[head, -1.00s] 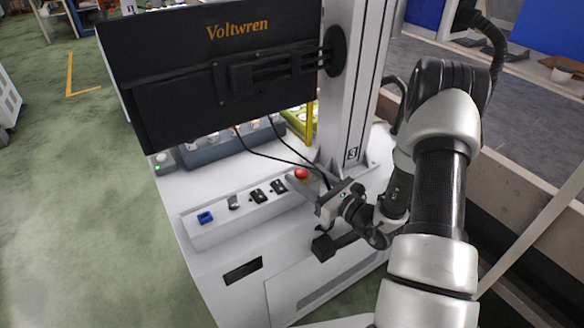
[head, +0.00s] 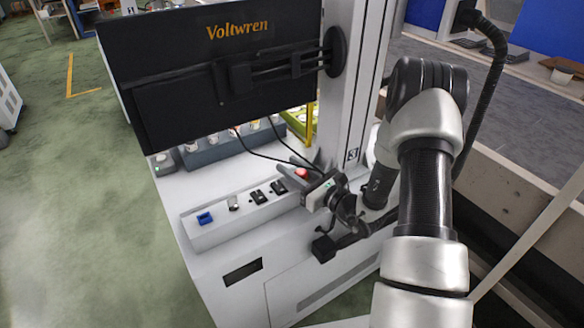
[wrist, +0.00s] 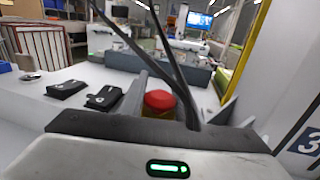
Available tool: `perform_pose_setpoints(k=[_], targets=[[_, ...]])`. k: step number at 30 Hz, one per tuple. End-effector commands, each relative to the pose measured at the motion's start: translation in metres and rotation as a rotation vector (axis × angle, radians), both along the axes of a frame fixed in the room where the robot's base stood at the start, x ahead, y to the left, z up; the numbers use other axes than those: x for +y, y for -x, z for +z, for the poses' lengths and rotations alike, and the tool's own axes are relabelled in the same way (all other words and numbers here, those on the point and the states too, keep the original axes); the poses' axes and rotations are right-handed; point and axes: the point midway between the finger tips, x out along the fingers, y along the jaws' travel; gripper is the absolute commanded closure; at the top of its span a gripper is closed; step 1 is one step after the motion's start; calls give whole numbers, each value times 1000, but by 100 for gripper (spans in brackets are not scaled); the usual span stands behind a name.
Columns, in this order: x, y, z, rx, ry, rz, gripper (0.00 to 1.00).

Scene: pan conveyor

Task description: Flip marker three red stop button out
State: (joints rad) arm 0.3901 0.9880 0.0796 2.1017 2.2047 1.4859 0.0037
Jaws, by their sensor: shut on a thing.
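The red stop button (head: 301,172) sits at the right end of the white control strip, below the marker 3 (head: 352,155) on the white column. In the wrist view the round red button (wrist: 160,100) stands just ahead of my gripper's body, with a little yellow under its cap. My gripper (head: 304,179) is at the button and shut on it. The gripper hides the button's lower part in the head view. The marker 3 also shows at the right edge of the wrist view (wrist: 310,142).
Dark cables (head: 270,157) hang behind the button, close to the gripper. The large black Voltwren monitor (head: 215,75) overhangs the strip. The column stands close on the right.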

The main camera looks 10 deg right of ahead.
Motion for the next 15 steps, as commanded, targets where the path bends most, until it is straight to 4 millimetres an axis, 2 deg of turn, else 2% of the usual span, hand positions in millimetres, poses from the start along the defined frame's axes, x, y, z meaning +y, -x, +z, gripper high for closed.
perform_pose_setpoints(k=[3, 8, 15], targets=[[0, 0, 2, 0, 0, 0, 100], [-1, 0, 20, -1, -1, -2, 100], [0, 0, 20, -4, -1, 1, 100]])
